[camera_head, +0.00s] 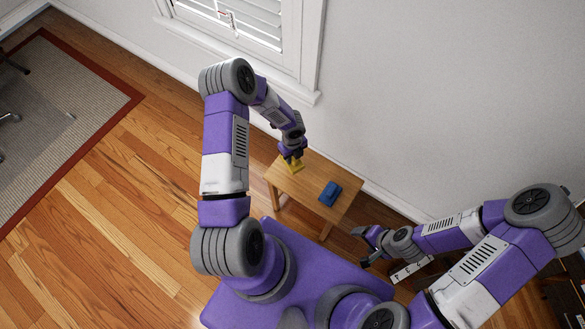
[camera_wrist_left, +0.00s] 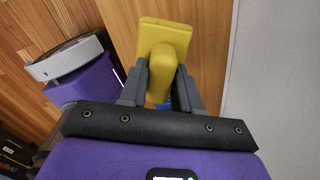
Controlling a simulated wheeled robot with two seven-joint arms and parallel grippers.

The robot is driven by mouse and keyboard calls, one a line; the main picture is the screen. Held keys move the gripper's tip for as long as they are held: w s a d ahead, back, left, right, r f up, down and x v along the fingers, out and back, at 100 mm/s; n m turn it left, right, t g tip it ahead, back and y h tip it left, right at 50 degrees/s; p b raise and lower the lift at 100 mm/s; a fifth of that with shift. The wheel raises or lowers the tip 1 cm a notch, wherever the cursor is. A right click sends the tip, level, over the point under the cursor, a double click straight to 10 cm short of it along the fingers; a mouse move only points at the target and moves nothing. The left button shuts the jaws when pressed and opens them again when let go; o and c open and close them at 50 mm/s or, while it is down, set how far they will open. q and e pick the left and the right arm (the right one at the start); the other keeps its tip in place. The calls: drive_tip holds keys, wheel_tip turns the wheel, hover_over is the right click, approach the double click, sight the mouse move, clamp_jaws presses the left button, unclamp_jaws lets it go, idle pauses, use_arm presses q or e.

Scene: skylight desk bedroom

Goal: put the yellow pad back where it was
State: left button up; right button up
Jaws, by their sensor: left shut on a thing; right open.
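The yellow pad (camera_head: 296,167) is at the left end of a small wooden table (camera_head: 309,183). In the left wrist view the pad (camera_wrist_left: 172,33) has a flat yellow plate with a rounded yellow grip. My left gripper (camera_head: 290,156) is shut on that grip; its two fingers (camera_wrist_left: 160,80) lie on either side of it. I cannot tell whether the pad touches the tabletop. A blue pad (camera_head: 330,192) of similar shape lies on the table to the right of the yellow one. My right gripper (camera_head: 366,245) is open and empty, off the table's right side.
The white wall (camera_head: 400,110) and a window with shutters (camera_head: 245,22) are behind the table. A bordered rug (camera_head: 65,95) lies on the wood floor at the left. A white strip with dark marks (camera_head: 410,269) is near my right forearm. The tabletop between the pads is bare.

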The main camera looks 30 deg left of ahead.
sight(293, 165)
use_arm(q)
wheel_tip(293, 165, down, 8)
drive_tip(key=shift+b, duration=1.1)
drive_tip(key=shift+f, duration=0.1)
drive_tip(key=o, duration=0.9)
drive_tip(key=shift+o, duration=0.2)
